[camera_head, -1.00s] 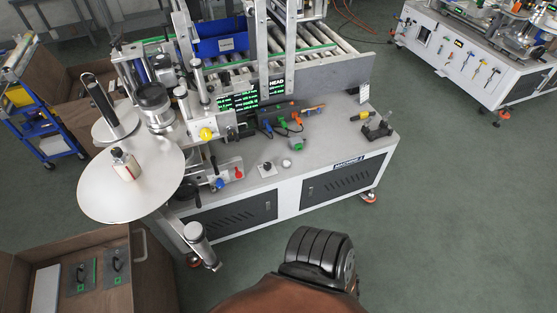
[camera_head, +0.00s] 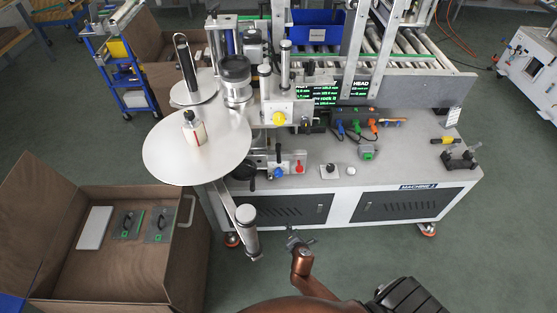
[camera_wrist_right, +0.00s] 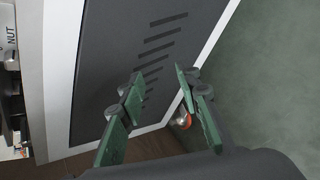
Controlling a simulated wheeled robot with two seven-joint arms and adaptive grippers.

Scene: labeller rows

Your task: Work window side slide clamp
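A small silver slide assembly (camera_head: 287,164) sits at the front left of the labelling machine's top. It has a red knob (camera_head: 299,169), a blue-tipped lever and a black round knob (camera_head: 243,169) at its left. I cannot tell which part is the window side slide clamp. My right gripper (camera_head: 298,240) is in front of the machine's cabinet, below and apart from the slide assembly. In the right wrist view its two green fingers (camera_wrist_right: 160,98) are spread, with nothing between them, facing the dark vented cabinet door (camera_wrist_right: 150,50). My left gripper is not in view.
A silver roller (camera_head: 247,230) juts out beside my right gripper. An open brown box (camera_head: 130,195) stands at the lower left. Green floor is free in front.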

